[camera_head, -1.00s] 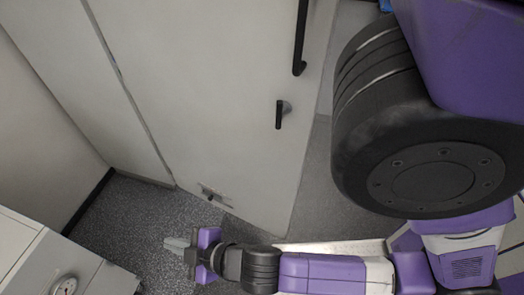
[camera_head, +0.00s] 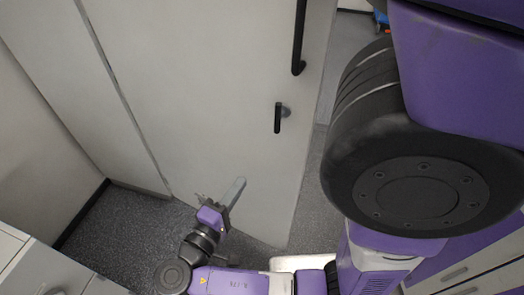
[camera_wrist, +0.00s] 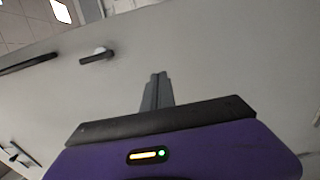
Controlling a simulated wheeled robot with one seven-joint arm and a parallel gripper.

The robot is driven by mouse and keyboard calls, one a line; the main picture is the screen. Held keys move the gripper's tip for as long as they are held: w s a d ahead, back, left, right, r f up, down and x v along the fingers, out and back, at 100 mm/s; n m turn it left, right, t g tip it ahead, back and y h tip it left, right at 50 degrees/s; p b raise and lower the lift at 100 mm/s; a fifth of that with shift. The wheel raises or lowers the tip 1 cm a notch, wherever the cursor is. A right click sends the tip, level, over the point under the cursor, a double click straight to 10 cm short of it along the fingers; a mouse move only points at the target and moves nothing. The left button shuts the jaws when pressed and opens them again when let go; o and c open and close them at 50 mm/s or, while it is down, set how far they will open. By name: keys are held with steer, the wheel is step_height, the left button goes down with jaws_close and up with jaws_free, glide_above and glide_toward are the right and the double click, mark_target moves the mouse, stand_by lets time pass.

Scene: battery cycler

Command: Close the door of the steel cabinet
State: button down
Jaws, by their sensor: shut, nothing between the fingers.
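The steel cabinet's door (camera_head: 215,100) is a tall, pale grey panel with a long black bar handle (camera_head: 299,40) and a smaller black lever (camera_head: 279,117) near its right edge. It stands open, its lower edge slanting out over the floor. In the wrist view the door's face (camera_wrist: 225,75) fills most of the picture, with the lever (camera_wrist: 97,55) at upper left. My gripper (camera_head: 235,189) is shut and empty, in front of the lower part of the door and pointing up and right. Its closed fingers (camera_wrist: 158,90) point toward the face; whether they touch it cannot be told.
A pale wall (camera_head: 40,110) stands at the left. A light grey unit (camera_head: 40,270) occupies the lower left corner. Dark speckled floor (camera_head: 130,215) is clear between them and the door. More open floor (camera_head: 345,75) shows beyond the door's right edge.

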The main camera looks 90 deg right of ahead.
mark_target(267, 145)
steer(key=p+x, duration=0.1)
steer(key=x, duration=1.2)
steer(key=shift+d+f+p, duration=0.1)
steer(key=shift+d+p, duration=0.2)
steer(key=shift+p, duration=0.05)
steer(key=shift+s, duration=0.1)
